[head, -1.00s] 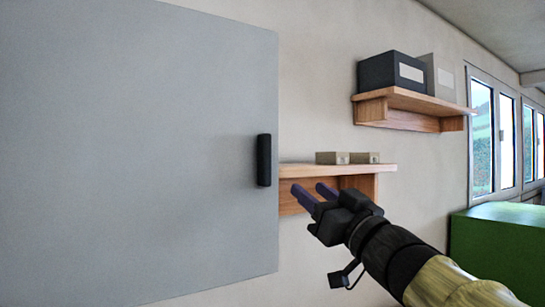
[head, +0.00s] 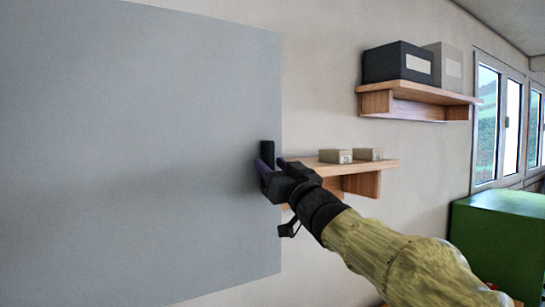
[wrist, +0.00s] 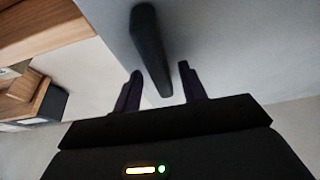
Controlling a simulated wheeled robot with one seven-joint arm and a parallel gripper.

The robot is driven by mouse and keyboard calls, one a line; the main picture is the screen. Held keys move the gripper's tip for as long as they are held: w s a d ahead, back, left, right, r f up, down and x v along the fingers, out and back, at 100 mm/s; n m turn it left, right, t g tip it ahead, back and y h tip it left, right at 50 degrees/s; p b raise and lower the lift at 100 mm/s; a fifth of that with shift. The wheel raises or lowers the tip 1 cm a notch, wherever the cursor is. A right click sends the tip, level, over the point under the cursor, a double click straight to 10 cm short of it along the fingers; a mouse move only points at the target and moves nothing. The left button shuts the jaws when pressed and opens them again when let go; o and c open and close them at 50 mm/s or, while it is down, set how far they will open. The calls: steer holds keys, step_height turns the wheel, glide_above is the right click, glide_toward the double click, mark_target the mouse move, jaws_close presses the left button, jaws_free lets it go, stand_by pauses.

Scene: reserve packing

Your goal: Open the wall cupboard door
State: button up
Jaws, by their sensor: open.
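The wall cupboard door (head: 140,150) is a large flat grey panel filling the left of the head view, and it looks closed. Its black vertical bar handle (head: 267,153) is near the door's right edge, the lower part hidden by my gripper. My gripper (head: 269,163) is open at the handle. In the wrist view the handle (wrist: 151,50) runs down between the two dark fingers of my gripper (wrist: 158,86), with gaps visible on both sides. The fingers are not closed on it.
A lower wooden shelf (head: 360,167) with two small boxes (head: 335,156) is just right of the door, close behind my gripper. A higher shelf (head: 420,93) holds a black box (head: 397,63) and a grey box (head: 446,66). A green cabinet (head: 500,245) stands at the right.

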steer(key=shift+w+a+r, duration=0.15)
steer(key=shift+w, duration=0.05)
jaws_close()
stand_by(0.3)
